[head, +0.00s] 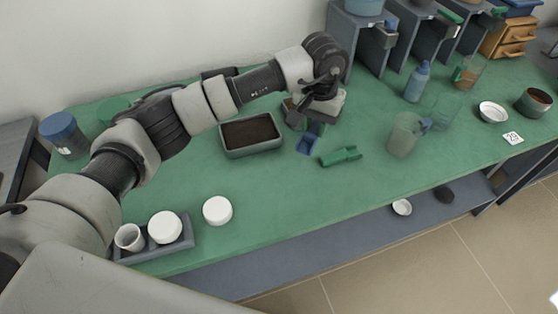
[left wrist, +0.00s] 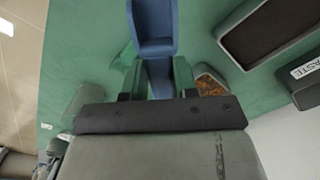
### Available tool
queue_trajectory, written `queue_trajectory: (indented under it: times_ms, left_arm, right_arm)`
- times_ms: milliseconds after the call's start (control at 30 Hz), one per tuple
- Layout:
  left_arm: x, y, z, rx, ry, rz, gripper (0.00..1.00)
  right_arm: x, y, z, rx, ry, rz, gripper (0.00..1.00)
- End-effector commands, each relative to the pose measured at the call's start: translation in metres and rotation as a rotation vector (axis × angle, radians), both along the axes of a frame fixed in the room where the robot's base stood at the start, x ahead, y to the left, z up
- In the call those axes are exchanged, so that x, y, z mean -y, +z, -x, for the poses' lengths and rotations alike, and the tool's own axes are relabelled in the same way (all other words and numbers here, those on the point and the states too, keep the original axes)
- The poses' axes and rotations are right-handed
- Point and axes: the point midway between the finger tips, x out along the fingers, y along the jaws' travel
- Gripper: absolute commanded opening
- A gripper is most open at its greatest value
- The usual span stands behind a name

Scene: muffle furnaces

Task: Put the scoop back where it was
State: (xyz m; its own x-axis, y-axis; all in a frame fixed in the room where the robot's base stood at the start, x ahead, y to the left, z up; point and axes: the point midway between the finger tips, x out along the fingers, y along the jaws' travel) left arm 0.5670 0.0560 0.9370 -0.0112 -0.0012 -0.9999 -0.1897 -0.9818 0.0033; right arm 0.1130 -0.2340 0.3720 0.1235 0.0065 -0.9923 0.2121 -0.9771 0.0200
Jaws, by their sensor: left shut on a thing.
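The blue scoop (head: 308,139) is in my left gripper (head: 316,122), low over the green bench. In the left wrist view the scoop (left wrist: 153,28) points away from the gripper (left wrist: 156,80), with its handle between the two green fingers. Whether the scoop touches the bench I cannot tell. A green object (head: 341,156) lies on the bench just right of the scoop. A small container with brown contents (left wrist: 208,82) is beside the fingers in the left wrist view. My right gripper is not in view.
A grey tray of dark material (head: 251,150) stands left of the scoop. A translucent beaker (head: 403,135) and a blue bottle (head: 417,82) are to the right. White crucibles (head: 217,210) are front left. Furnaces (head: 362,38) line the back. The front middle of the bench is clear.

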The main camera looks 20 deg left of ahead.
Motion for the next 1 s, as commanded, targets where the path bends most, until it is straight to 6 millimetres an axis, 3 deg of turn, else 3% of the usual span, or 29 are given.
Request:
queue_trajectory:
  times_ms: [167,300,400,633,800,1000]
  left_arm:
    - [-0.014,-0.011,0.016,-0.003,0.000,-0.001,0.05]
    - [-0.035,-0.029,0.042,-0.005,0.000,0.000,0.05]
    - [-0.050,-0.042,0.060,-0.004,0.001,0.000,0.05]
    - [-0.072,-0.065,0.086,0.000,0.001,0.001,0.05]
    - [-0.075,-0.076,0.091,-0.002,0.001,0.001,0.05]
    - [-0.075,-0.104,0.091,-0.001,0.000,0.002,0.05]
  right_arm:
    - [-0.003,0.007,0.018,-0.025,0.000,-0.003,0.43]
    - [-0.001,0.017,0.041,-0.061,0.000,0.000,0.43]
    - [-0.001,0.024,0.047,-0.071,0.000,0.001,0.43]
    - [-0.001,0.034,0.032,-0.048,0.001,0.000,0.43]
    - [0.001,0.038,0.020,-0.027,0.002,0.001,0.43]
    - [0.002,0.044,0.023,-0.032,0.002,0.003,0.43]
